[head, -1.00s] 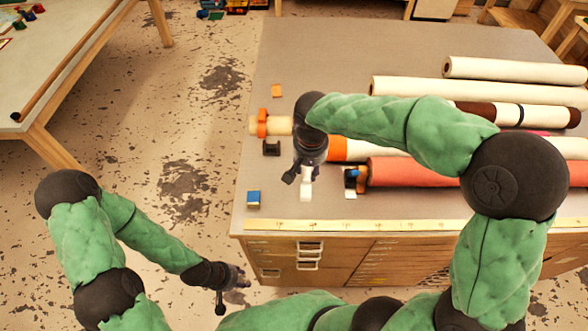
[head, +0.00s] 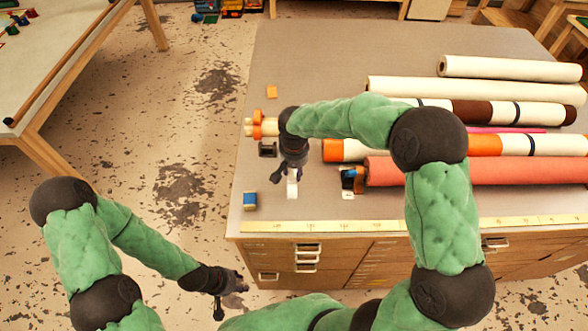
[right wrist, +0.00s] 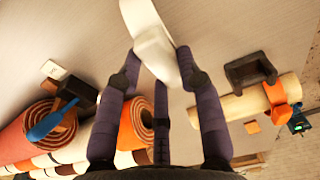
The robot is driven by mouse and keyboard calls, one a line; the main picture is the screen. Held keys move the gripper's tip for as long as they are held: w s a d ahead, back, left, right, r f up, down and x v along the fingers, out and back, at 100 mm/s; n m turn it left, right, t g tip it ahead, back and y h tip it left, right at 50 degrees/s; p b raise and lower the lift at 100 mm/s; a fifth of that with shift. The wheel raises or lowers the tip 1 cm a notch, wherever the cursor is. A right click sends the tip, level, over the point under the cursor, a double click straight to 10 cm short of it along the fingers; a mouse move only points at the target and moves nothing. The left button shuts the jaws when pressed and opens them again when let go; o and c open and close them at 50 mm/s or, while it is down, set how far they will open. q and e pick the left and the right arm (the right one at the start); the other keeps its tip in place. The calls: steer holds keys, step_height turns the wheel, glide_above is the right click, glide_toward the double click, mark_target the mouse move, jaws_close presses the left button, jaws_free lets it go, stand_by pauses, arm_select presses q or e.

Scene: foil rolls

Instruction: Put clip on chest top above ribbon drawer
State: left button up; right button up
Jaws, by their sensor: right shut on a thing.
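My right gripper (head: 285,176) is over the left part of the chest top (head: 330,60), shut on a white clip (head: 292,190). In the right wrist view the white clip (right wrist: 155,50) is a smooth, curved piece between the fingertips (right wrist: 155,68); its far end is cut off by the frame. I cannot tell whether it touches the top. The chest front has drawers with pale handles (head: 307,250); I cannot tell which is the ribbon drawer. My left gripper (head: 231,298) hangs low, left of the chest, empty with fingers apart.
A dark clip (head: 268,149), a cream roll with an orange clip (head: 258,128), a blue-and-white block (head: 250,201) and an orange block (head: 271,92) lie nearby. A red roll (head: 420,171) with a dark-and-blue clip (head: 352,180) lies right. A yellow ruler (head: 400,225) runs along the front edge.

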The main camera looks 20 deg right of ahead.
mark_target(294, 175)
steer(key=shift+f, duration=0.15)
steer(key=o, duration=1.1)
steer(key=shift+r, duration=0.6)
steer(key=r, duration=0.3)
steer(key=s+r+p, duration=0.1)
steer(key=r, duration=0.7)
steer(key=shift+s+a+r, duration=0.15)
steer(key=shift+a, duration=0.05)
